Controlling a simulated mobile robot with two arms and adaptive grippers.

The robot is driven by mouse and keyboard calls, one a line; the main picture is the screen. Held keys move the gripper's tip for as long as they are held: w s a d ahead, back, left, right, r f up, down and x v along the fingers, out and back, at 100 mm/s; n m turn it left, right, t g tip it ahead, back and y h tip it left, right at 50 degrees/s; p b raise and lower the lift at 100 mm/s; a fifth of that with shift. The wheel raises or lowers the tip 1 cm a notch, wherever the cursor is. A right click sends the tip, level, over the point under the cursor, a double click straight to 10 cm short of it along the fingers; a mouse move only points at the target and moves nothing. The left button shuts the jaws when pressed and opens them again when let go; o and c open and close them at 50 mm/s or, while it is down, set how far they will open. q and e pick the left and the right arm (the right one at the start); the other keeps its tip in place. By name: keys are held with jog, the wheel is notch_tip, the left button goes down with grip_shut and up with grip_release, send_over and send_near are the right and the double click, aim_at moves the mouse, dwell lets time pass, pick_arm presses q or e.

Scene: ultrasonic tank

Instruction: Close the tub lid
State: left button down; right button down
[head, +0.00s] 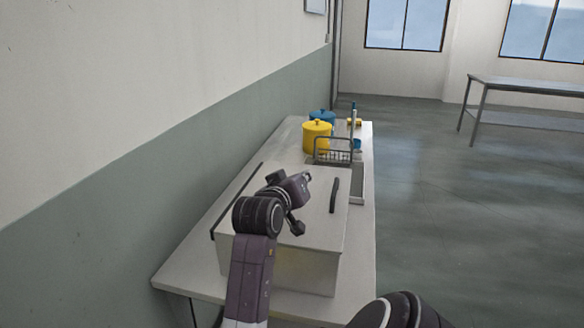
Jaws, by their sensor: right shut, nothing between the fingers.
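The tub (305,270) is a pale grey metal box on the near part of the long table. Its broad flat lid (318,215) lies level over the top, and I see no clear gap along the near edge. A dark upright handle (335,194) stands at the lid's right side, and a dark strip runs along its left edge. My arm hides part of the lid and the tub's near left side.
Behind the tub are a wire basket (333,150), a yellow pot (317,137) and a blue pot (322,116). The table (190,270) runs along the left wall. Open floor lies to the right, with a metal table (530,84) farther back.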

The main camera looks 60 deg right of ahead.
aim_at(308, 213)
jog(key=shift+s+d+f+b, duration=0.1)
jog(key=shift+s+f, duration=0.15)
jog(key=shift+f, duration=0.3)
jog(key=shift+s+d+f+b, duration=0.1)
jog(key=shift+s+f+b, duration=0.1)
jog(key=shift+f, duration=0.35)
jog(key=shift+s+f+b, duration=0.1)
jog(key=shift+s+f, duration=0.15)
jog(key=shift+f, duration=0.3)
